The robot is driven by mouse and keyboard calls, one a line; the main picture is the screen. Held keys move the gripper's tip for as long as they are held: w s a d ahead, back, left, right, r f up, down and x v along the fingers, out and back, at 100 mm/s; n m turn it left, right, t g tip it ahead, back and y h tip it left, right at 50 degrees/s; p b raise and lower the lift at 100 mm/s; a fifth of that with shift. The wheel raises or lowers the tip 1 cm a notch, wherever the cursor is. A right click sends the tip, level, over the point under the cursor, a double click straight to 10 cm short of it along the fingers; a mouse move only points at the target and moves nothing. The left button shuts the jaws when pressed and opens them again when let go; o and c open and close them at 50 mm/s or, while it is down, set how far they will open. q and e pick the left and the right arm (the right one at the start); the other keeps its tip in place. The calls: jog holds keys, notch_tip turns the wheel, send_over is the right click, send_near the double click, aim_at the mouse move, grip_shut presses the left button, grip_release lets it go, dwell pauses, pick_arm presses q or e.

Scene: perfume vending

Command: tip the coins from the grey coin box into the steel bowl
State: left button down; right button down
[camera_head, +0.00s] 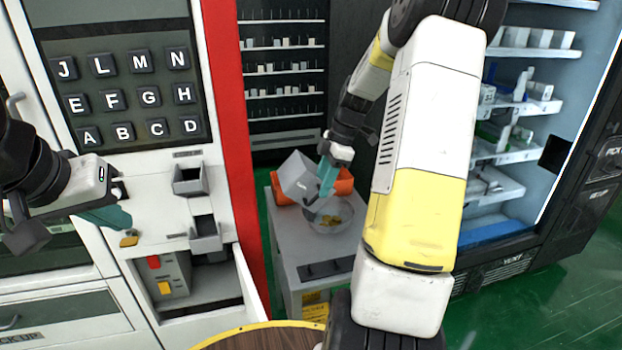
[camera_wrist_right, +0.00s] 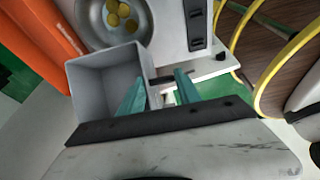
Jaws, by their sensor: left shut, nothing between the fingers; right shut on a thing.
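The grey coin box (camera_head: 298,178) is held tilted just above the steel bowl (camera_head: 345,226), its inside partly turned toward the bowl. My right gripper (camera_head: 326,178) is shut on a wall of the box. In the right wrist view the box (camera_wrist_right: 88,85) looks empty, with one teal finger of the right gripper (camera_wrist_right: 160,90) inside it and the other outside. Several gold coins (camera_head: 328,220) lie in the bowl; these coins (camera_wrist_right: 122,14) also show in the bowl (camera_wrist_right: 92,30) in the wrist view. My left gripper (camera_head: 118,222) is shut and empty by the keypad panel.
The bowl stands on a grey cabinet (camera_head: 295,240) beside an orange object (camera_head: 343,184). A lettered keypad machine (camera_head: 125,85) is at left, with an open drawer (camera_head: 215,283) below. A lit shelf unit (camera_head: 520,110) stands at right. A round wooden top (camera_head: 265,340) is at the front.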

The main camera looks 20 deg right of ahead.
jog(key=h, duration=0.1)
jog(key=a+r+h, duration=0.1)
jog(key=h, duration=0.1)
jog(key=r+h, duration=0.1)
jog(key=h, duration=0.1)
jog(key=shift+a+r, duration=0.15)
jog(key=shift+a, duration=0.25)
jog(key=h, duration=0.2)
jog(key=r+h, duration=0.1)
jog(key=shift+a+r+h, duration=0.15)
jog(key=shift+r+h, duration=0.15)
jog(key=shift+h, duration=0.1)
